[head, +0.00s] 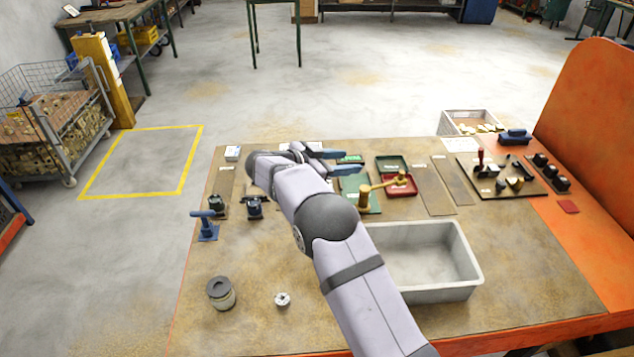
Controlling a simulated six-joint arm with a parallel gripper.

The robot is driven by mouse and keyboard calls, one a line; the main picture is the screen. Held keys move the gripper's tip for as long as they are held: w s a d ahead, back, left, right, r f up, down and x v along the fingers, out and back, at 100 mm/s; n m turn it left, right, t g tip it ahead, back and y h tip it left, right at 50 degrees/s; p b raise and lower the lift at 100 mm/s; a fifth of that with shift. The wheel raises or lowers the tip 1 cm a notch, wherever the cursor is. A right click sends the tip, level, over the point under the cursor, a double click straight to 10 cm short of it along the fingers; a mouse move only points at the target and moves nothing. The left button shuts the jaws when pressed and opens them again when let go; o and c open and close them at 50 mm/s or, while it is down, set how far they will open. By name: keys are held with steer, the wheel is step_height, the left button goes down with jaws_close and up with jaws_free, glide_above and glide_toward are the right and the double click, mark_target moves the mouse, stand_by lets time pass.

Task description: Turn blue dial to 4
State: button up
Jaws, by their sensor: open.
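I cannot make out a blue dial for certain, and no numbers are readable. A blue lever-like fixture (206,225) stands nearer on the left edge. My gripper is behind and to the right of these, apart from them. My arm hides part of the bench's middle.
A grey bin (471,262) stands right of my arm.

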steer(key=d+r+n+t+h+p, duration=0.3)
steer(key=d+r+n+t+p, duration=0.15)
steer(key=d+r, duration=1.15)
steer(key=w+a+f+n+t+y, duration=0.4)
steer(key=a+f+n+t+y, duration=0.15)
steer(key=a+n+y, duration=0.35)
steer(key=s+a+f+n+g+y, duration=0.1)
steer(key=s+a+f+g+y, duration=0.2)
steer(key=a+f+y, duration=0.5)
steer(key=shift+s+a+f+n+g+y+b, duration=0.35)
steer(key=shift+s+a+f, duration=0.4)
steer(key=shift+a+f, duration=1.75)
steer(key=shift+d+f, duration=0.2)
steer(key=shift+f, duration=0.05)
